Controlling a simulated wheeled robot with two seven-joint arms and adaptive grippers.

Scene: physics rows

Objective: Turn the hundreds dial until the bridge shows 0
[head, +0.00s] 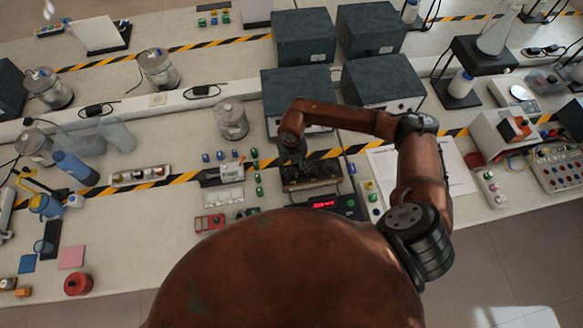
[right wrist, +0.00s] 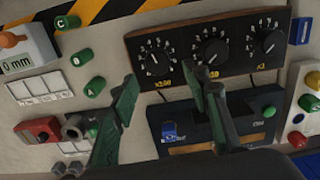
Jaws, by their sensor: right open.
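A dark box with a wooden end and three black dials (right wrist: 210,51) fills the top middle of the right wrist view. The hundreds dial (right wrist: 157,64) is leftmost, above a yellow label that seems to read x100. Its exact setting is too small to read. My right gripper (right wrist: 165,78) is open and empty, with its green fingers on either side of the hundreds dial in the picture; I cannot tell whether they touch it. In the head view my right gripper (head: 298,160) is over the box (head: 315,183) and partly hides it. My left gripper is not in view.
Below the box is a dark blue instrument (right wrist: 200,132); its red display (head: 323,204) is lit in the head view, digits unreadable. Green buttons (right wrist: 68,22) and a red device (right wrist: 38,130) lie left. A button panel (right wrist: 308,105) stands right. Grey cases (head: 300,88) stand behind.

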